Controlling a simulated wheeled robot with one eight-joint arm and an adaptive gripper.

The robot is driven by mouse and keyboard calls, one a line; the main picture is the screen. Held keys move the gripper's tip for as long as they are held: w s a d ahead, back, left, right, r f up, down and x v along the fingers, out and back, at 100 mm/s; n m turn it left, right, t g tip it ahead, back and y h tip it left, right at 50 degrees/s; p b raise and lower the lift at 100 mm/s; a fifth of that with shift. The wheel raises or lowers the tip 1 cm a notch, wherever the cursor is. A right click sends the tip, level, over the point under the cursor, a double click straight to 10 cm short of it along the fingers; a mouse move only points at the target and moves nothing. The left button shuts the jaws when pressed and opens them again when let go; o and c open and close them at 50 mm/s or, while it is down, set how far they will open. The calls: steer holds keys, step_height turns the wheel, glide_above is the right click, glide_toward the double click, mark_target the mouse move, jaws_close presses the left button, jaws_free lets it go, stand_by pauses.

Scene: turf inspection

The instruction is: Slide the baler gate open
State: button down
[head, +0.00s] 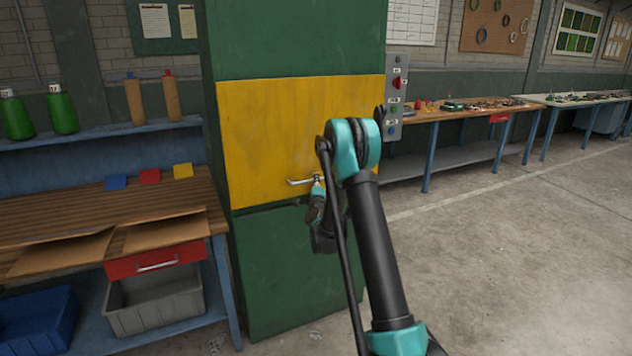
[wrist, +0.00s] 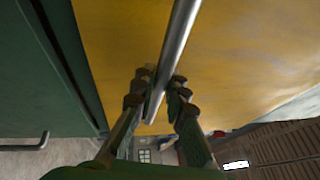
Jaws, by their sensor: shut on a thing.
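The baler gate is a flat yellow panel (head: 275,130) across the middle of the tall green baler (head: 300,270), with green above and below it. A short silver bar handle (head: 297,182) is fixed low on the gate. My gripper (head: 318,189) is at the right part of this handle, partly hidden by my arm. In the wrist view the silver handle (wrist: 180,40) runs between the fingers of my gripper (wrist: 162,80), which are shut on it. The yellow gate (wrist: 245,55) fills much of that view behind the handle.
A control box (head: 395,95) with a red knob is right of the gate. A wooden workbench (head: 100,215) with a red drawer (head: 155,258) stands close on the left. Workbenches (head: 450,112) line the back right. The concrete floor (head: 520,230) on the right is clear.

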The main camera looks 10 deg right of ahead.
step_height(320, 180, up, 41)
steer(key=shift+r, duration=0.15)
stand_by(0.4)
steer(key=c, duration=1.5)
jaws_free()
steer(key=shift+c, duration=0.2)
steer(key=shift+s, duration=0.15)
steer(key=v, duration=1.1)
steer(key=shift+s, duration=0.35)
